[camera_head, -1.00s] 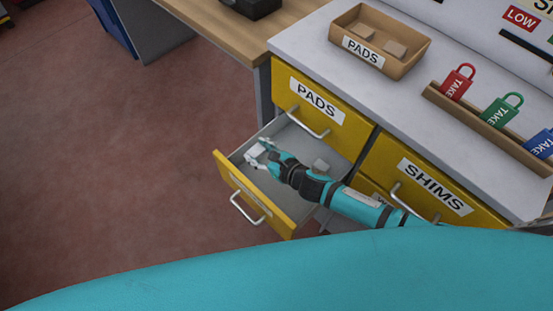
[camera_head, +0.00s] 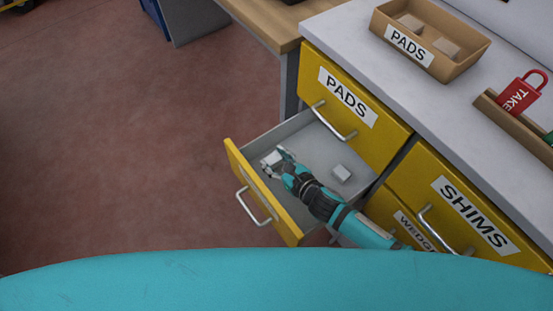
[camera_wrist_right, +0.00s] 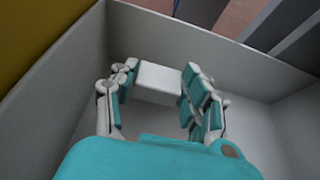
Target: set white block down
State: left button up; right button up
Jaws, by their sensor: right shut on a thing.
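The white block (camera_wrist_right: 160,82) is between the two fingers of my right gripper (camera_wrist_right: 158,92) in the right wrist view. My right gripper (camera_head: 277,161) also shows in the head view, reaching into the open yellow drawer (camera_head: 315,143), near its front panel. The gripper is shut on the block (camera_head: 271,157). From these views I cannot tell whether the block touches the drawer floor. My left gripper is not in view.
A tan bin labelled PADS (camera_head: 462,66) with blocks in it stands on the grey counter (camera_head: 350,40). A closed SHIMS drawer (camera_head: 455,200) is to the right. A red padlock tag (camera_head: 518,97) stands in a wooden rack. Grey drawer walls surround the gripper.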

jog(key=shift+w+d+f, duration=0.1)
jog(key=shift+f, duration=0.3)
jog(key=shift+f+b, duration=0.2)
jog(key=shift+b, duration=0.1)
jog(key=o, duration=0.8)
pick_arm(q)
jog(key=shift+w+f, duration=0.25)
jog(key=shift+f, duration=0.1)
pick_arm(e)
jog(key=shift+o, duration=1.2)
